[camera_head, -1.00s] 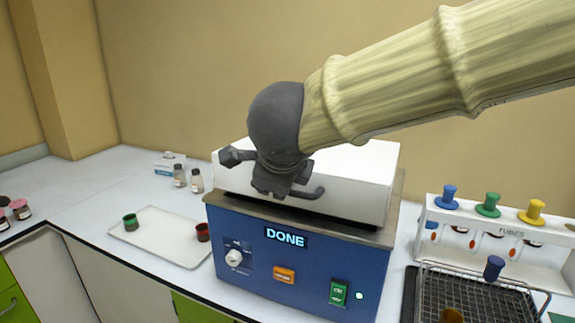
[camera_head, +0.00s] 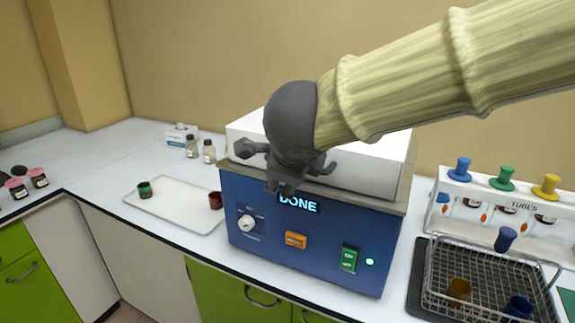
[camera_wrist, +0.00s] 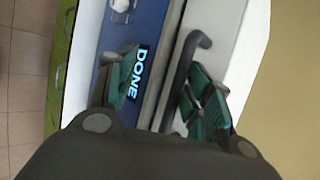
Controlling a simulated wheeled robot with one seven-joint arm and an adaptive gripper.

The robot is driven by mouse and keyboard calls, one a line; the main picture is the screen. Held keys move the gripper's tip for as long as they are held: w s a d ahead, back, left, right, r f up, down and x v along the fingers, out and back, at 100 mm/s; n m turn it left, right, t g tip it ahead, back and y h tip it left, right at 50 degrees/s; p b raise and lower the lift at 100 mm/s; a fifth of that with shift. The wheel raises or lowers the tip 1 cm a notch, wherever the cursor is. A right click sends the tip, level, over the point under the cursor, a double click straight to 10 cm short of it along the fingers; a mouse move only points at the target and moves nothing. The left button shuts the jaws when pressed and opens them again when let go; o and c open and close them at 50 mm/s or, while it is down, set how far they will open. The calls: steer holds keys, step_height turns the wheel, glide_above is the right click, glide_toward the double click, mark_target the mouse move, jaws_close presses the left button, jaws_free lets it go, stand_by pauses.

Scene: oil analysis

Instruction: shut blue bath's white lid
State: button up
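The blue bath (camera_head: 305,245) stands on the counter, its front display reading DONE. Its white lid (camera_head: 370,170) lies down over the top, with a thin dark line along its front lower edge. I cannot tell if it is fully seated. The lid's dark handle (camera_wrist: 187,62) is on the lid's front face, partly hidden by my gripper in the head view. My gripper (camera_wrist: 162,78) is at the front of the lid, its fingers apart. In the wrist view, one finger is over the display side and the other over the lid, with the handle between them.
A white tray (camera_head: 175,212) with a green and a red cup is left of the bath. Small bottles (camera_head: 200,150) stand behind it. At right are a tube rack (camera_head: 515,205) with coloured caps and a wire basket (camera_head: 480,272). The counter's front edge is near.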

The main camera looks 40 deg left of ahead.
steer(key=shift+s, duration=0.15)
stand_by(0.3)
steer(key=v, duration=1.2)
steer(key=shift+w, duration=0.25)
